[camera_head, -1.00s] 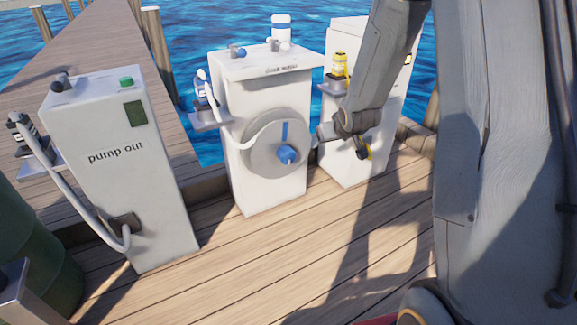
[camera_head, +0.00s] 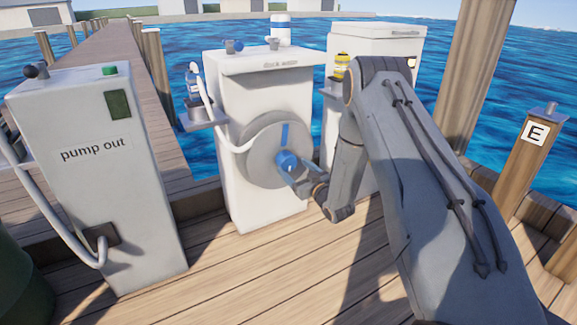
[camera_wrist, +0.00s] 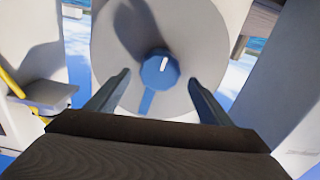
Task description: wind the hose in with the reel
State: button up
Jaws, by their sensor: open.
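A white hose (camera_head: 216,113) runs from the bracket on the cabinet's left side down to the reel. My gripper (camera_head: 299,173) is close in front of the knob. In the wrist view my open gripper (camera_wrist: 158,82) has one finger on each side of the knob (camera_wrist: 160,69) as seen, with the reel (camera_wrist: 205,45) behind.
The "pump out" cabinet (camera_head: 95,190) stands at left with its own hose. Another white cabinet (camera_head: 378,45) with a yellow nozzle (camera_head: 342,66) stands to the right, partly behind my arm. A post marked E (camera_head: 533,140) is at far right. The deck in front is clear.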

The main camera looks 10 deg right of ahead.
aim_at(290, 163)
jog(key=shift+b+x, duration=0.85)
jog(key=shift+x, duration=1.95)
jog(key=c, duration=1.1)
jog(key=shift+o, duration=0.2)
jog(key=shift+n+p, duration=0.4)
jog(key=shift+n, duration=0.4)
jog(key=o, duration=1.1)
jog(key=shift+c, duration=0.2)
jog(key=p+v, duration=0.2)
jog(key=v, duration=0.6)
jog(key=shift+p, duration=0.4)
